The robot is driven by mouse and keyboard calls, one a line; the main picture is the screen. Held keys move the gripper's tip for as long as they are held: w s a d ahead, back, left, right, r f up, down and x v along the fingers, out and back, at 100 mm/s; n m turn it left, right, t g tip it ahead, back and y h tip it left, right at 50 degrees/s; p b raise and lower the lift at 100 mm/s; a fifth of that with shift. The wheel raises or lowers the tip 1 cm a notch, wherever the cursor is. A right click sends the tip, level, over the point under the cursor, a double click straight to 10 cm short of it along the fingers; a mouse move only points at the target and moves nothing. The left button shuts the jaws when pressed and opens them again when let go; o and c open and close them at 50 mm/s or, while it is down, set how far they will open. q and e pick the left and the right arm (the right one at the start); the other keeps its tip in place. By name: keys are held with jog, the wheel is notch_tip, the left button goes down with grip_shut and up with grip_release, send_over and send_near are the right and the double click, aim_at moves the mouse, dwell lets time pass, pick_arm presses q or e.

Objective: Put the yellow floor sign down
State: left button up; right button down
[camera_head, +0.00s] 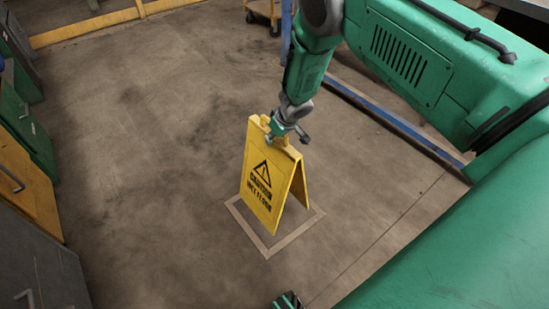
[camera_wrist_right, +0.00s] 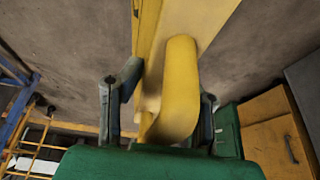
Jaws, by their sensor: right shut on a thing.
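The yellow floor sign (camera_head: 257,190) stands upright with its two panels spread like a tent, showing a black warning triangle and lettering. My right gripper (camera_head: 284,132) is shut on its top from above. In the right wrist view, the yellow handle of the sign (camera_wrist_right: 180,80) sits between the fingers of my right gripper (camera_wrist_right: 163,108). The sign's lower edges appear over a pale square outline (camera_head: 245,229) on the floor. I cannot tell whether they touch the floor.
Cabinets, one with an orange front (camera_head: 27,183), line the left side. A blue rail (camera_head: 395,127) runs along the floor at right, behind my arm. A yellow barrier (camera_head: 85,27) and a cart (camera_head: 263,10) are at the back. The floor left of the sign is clear.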

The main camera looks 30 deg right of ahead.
aim_at(274, 170)
jog(key=shift+w+d+f, duration=0.1)
jog(key=shift+d+f, duration=0.15)
jog(key=shift+f, duration=0.7)
jog(key=f+b, duration=0.1)
jog(key=f, duration=0.1)
jog(key=f+b, duration=0.1)
jog(key=f, duration=0.1)
jog(key=shift+a+b, duration=0.25)
jog(key=shift+b, duration=0.1)
jog(key=shift+r, duration=0.15)
jog(key=c, duration=1.1)
grip_release()
jog(key=shift+d, duration=0.15)
